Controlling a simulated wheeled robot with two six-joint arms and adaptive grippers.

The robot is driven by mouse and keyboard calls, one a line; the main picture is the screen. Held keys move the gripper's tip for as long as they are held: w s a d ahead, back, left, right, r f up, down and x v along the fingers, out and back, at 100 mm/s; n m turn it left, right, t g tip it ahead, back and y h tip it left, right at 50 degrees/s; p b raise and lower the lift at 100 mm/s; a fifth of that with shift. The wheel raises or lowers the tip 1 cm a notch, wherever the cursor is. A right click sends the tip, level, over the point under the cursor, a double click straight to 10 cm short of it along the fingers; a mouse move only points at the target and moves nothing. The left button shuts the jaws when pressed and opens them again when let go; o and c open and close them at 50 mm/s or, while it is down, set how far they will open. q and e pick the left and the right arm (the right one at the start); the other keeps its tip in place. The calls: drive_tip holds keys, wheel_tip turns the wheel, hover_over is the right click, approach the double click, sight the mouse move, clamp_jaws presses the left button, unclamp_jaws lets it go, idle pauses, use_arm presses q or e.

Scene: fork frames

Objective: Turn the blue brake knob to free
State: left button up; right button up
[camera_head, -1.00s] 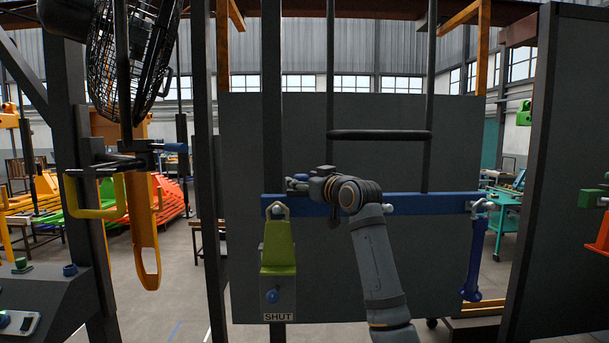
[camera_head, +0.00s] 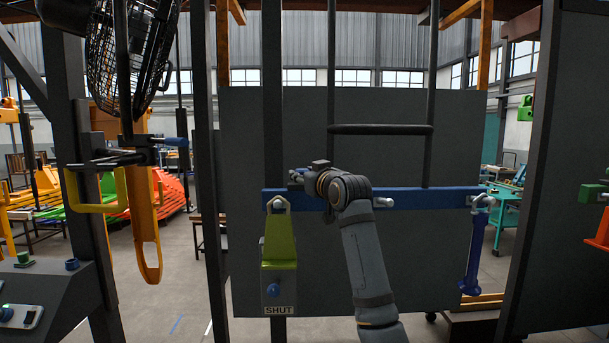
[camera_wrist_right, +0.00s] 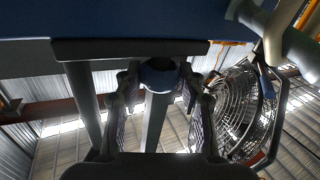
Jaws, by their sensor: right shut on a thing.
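My right gripper (camera_head: 297,177) is at the left part of the blue beam, mostly hidden behind my own wrist in the head view. In the right wrist view my right gripper (camera_wrist_right: 160,108) has its fingers on both sides of a round blue knob (camera_wrist_right: 158,76) and is shut on it. A grey post shows below this knob in that view. Another blue knob (camera_head: 273,290) sits low on the green-topped box (camera_head: 279,240), above a plate reading SHUT (camera_head: 279,310). My left gripper is not in view.
The blue beam (camera_head: 430,200) crosses a large dark panel (camera_head: 400,270). A dark blue handle (camera_head: 474,255) hangs at its right end. A black crossbar (camera_head: 380,129) is above. A caged fan (camera_head: 130,60) and yellow hook (camera_head: 92,212) stand left; a console (camera_head: 45,290) is lower left.

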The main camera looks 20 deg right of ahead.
drive_tip(key=m+h, duration=0.1)
drive_tip(key=h, duration=0.1)
drive_tip(key=m+h, duration=0.1)
drive_tip(key=h, duration=0.1)
drive_tip(key=m+h, duration=0.1)
drive_tip(key=shift+a+m+h, duration=0.35)
drive_tip(key=shift+m+h, duration=0.05)
drive_tip(key=shift+w+m+g+h+p, duration=0.1)
drive_tip(key=shift+m+g+h+p, duration=0.1)
drive_tip(key=shift+m+g+h, duration=0.7)
drive_tip(key=shift+m+g+h+p, duration=0.2)
drive_tip(key=shift+m+h, duration=0.4)
drive_tip(key=shift+h, duration=1)
drive_tip(key=o, duration=1.2)
